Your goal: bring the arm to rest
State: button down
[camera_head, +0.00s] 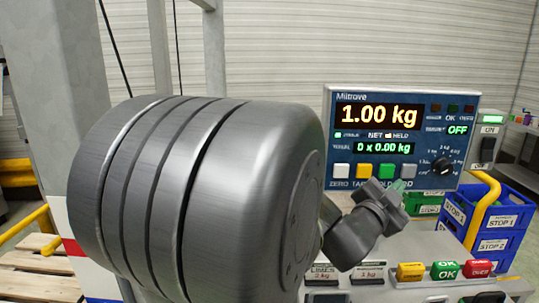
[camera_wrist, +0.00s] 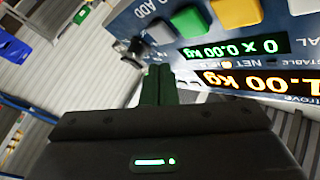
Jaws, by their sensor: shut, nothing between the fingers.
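My arm crosses the front of the head view, its large grey joint filling the left and middle. My gripper (camera_head: 402,186) is small and partly hidden by my wrist, in front of the lower part of the scale panel (camera_head: 470,118). In the wrist view my gripper (camera_wrist: 160,72) shows its two dark green fingers shut together with nothing between them. The panel shows upside down there (camera_wrist: 130,20), beyond the fingers. Its main display (camera_head: 379,116) reads 1.00 kg and the lower display (camera_head: 384,148) reads 0 x 0.00 kg. I cannot tell whether the fingertips touch the panel.
White, yellow, green and grey buttons (camera_head: 364,171) line the panel's lower edge, with a black knob (camera_head: 442,166) at right. Yellow, green and red buttons (camera_head: 446,270) sit on the console below. Blue crates (camera_head: 497,217) stand at right, a wooden pallet (camera_head: 38,268) at left.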

jog(key=s, duration=0.5)
jog(key=shift+a, duration=0.3)
jog(key=shift+w, duration=0.1)
dwell(0.3)
